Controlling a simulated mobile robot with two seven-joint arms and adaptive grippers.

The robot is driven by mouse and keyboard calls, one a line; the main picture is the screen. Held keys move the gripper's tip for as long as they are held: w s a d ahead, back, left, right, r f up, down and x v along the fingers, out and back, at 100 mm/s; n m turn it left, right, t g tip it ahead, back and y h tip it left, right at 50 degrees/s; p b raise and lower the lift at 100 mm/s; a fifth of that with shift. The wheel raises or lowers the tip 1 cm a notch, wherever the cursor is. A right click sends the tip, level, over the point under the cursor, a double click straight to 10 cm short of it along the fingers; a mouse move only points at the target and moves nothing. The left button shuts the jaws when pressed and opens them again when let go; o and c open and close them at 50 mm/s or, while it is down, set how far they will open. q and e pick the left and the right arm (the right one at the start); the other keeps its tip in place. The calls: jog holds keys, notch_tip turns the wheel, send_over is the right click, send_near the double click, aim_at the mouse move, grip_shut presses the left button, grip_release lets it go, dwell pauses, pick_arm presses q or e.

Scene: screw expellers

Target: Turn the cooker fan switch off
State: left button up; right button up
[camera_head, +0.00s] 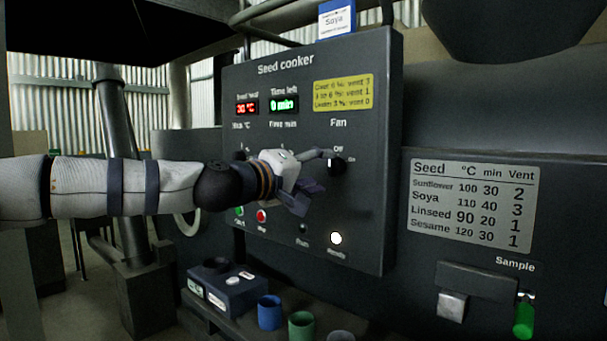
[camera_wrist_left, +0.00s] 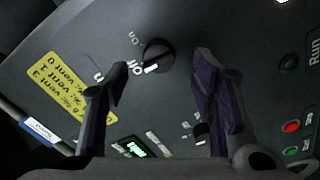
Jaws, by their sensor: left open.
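The fan switch (camera_head: 337,166) is a round black knob at the right of the seed cooker panel (camera_head: 285,135), below the word Fan, with Off and On labels beside it. In the left wrist view the knob (camera_wrist_left: 160,53) sits ahead of the fingers, and its white mark lies on the side nearer the Off label. My left gripper (camera_head: 320,171) is open and empty, just left of the knob. In the wrist view its two dark fingers (camera_wrist_left: 162,62) are spread either side of the knob; contact cannot be told. My right gripper is not in view.
Red and green buttons and lamps line the panel's lower part, with a white lamp (camera_head: 336,238) below the knob. A yellow vent label (camera_head: 343,93) is above. Blue (camera_head: 270,312) and green (camera_head: 301,326) cups stand below the panel. A seed table sign (camera_head: 472,205) is at right.

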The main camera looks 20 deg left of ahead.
pick_arm(q)
jog(key=v, duration=0.8)
jog(key=s+d+f+m+g+y, duration=0.1)
jog(key=d+f+g, duration=0.2)
jog(key=f, duration=0.9)
jog(key=s+d+f+m+g, duration=0.1)
jog(key=s+d+f+g, duration=0.2)
jog(key=f, duration=0.9)
jog(key=s+d+f+m+g+y, duration=0.1)
jog(key=s+f+g, duration=0.15)
jog(key=f, duration=0.45)
jog(key=s+d+f+g, duration=0.1)
jog(key=s+f, duration=0.3)
jog(key=f, duration=0.3)
jog(key=s+a+f+m+g+y, duration=0.1)
jog(key=s+f+g, duration=0.2)
jog(key=s+f, duration=0.55)
jog(key=s+a+f+m+g+y, duration=0.1)
jog(key=s+f+g, duration=0.2)
jog(key=s+f, duration=0.55)
jog(key=s+a+m+g+y, duration=0.1)
jog(key=s+a+g, duration=0.1)
jog(key=s, duration=0.9)
jog(key=s+a+m+g+y, duration=0.1)
jog(key=s+a+g, duration=0.1)
jog(key=s, duration=0.9)
jog(key=shift+a+f+m, duration=0.4)
jog(key=shift+a, duration=0.15)
